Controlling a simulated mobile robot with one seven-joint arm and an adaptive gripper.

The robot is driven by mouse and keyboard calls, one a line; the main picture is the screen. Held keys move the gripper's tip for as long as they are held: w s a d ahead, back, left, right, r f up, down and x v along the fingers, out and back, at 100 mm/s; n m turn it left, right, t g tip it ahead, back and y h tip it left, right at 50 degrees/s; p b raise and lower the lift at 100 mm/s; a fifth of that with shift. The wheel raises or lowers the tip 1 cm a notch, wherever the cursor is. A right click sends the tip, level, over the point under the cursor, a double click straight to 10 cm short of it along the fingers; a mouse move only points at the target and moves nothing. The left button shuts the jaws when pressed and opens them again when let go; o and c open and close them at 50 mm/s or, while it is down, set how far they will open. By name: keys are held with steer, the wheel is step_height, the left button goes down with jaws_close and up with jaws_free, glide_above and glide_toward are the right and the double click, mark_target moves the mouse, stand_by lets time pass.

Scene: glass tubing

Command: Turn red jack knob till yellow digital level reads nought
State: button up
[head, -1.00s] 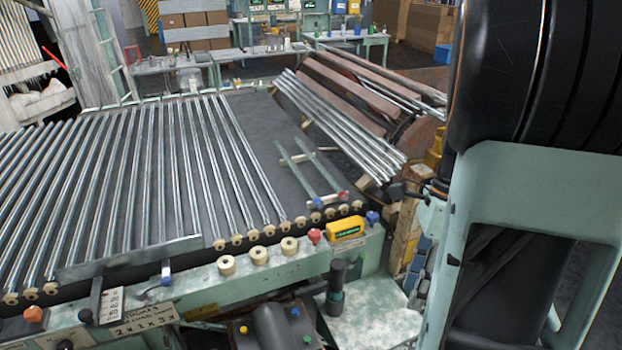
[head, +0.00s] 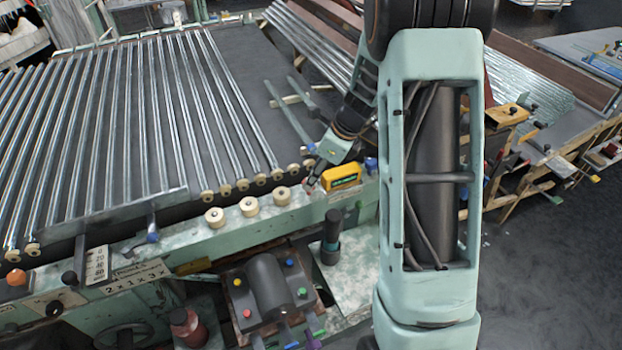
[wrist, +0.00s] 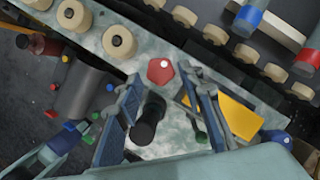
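The red jack knob (wrist: 160,71) shows in the wrist view on the pale green rail, with a small light spot on it. In the head view my gripper mostly hides it. My gripper (wrist: 161,76) is open, with one finger on each side of the knob's place in the picture; I cannot tell whether they touch it. In the head view my gripper (head: 314,182) is down at the rail, just left of the yellow digital level (head: 342,178). The level's display is dark with green marks too small to read. In the wrist view the right finger partly covers the level (wrist: 238,118).
Cream rollers (head: 249,206) stand along the rail to the left. A black upright handle (head: 332,232) stands in front of the rail. A blue knob (head: 371,164) is right of the level. Glass tubes (head: 150,110) lie on the bed behind.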

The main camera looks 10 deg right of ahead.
steer(key=shift+x, duration=1.25)
steer(key=c, duration=0.8)
steer(key=shift+c, duration=0.2)
steer(key=shift+n, duration=0.3)
